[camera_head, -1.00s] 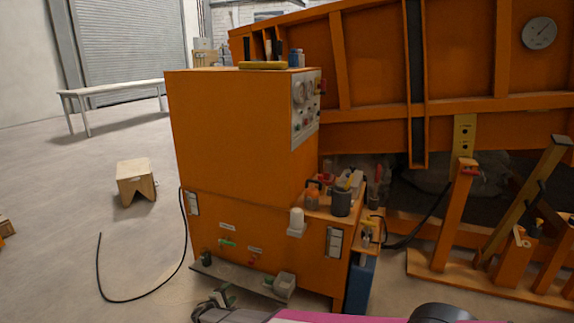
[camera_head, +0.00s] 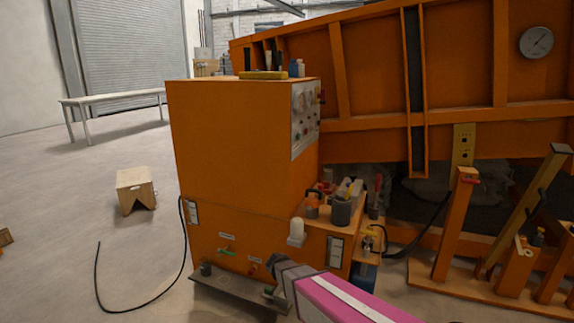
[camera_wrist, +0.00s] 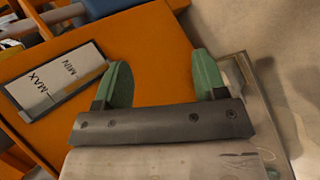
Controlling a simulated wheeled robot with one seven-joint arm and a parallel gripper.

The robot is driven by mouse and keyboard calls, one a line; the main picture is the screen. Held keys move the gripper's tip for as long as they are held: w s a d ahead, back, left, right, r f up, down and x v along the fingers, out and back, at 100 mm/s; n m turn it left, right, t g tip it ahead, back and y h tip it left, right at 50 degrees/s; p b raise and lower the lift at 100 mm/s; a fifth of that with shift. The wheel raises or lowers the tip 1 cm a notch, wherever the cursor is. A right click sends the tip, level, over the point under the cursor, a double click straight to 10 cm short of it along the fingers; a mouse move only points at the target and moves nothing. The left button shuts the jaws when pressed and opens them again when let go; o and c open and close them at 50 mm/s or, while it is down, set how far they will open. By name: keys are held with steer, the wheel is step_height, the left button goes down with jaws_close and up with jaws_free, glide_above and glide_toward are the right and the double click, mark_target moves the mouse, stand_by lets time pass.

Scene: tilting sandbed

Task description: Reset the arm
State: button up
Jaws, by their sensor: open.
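My arm, with its pink link, reaches into the head view from the bottom edge. My gripper (camera_head: 268,292) is at the low front of the orange cabinet (camera_head: 235,130), by the right end of its low shelf, and is small and partly hidden by my wrist there. In the wrist view my gripper (camera_wrist: 162,80) has its two green fingers spread apart with nothing between them. The cabinet's orange face is behind the fingers, and a MIN/MAX gauge plate (camera_wrist: 55,78) is to their left.
A low shelf (camera_head: 230,292) sticks out from the cabinet's foot. A side ledge holds a grey cup (camera_head: 341,210) and bottles. The large orange sandbed (camera_head: 370,70) stands behind. A black cable (camera_head: 140,310) and a wooden stool (camera_head: 135,190) are on the left floor, which is otherwise mostly open.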

steer(key=s+d+r+m+g+y, duration=0.2)
steer(key=s+d+r+m+y, duration=0.4)
steer(key=s+d+r, duration=0.5)
step_height(320, 180, up, 2)
steer(key=shift+s+d+r+y, duration=0.1)
steer(key=shift+s+d+y, duration=0.3)
steer(key=shift+d+y, duration=0.4)
steer(key=shift+a, duration=0.1)
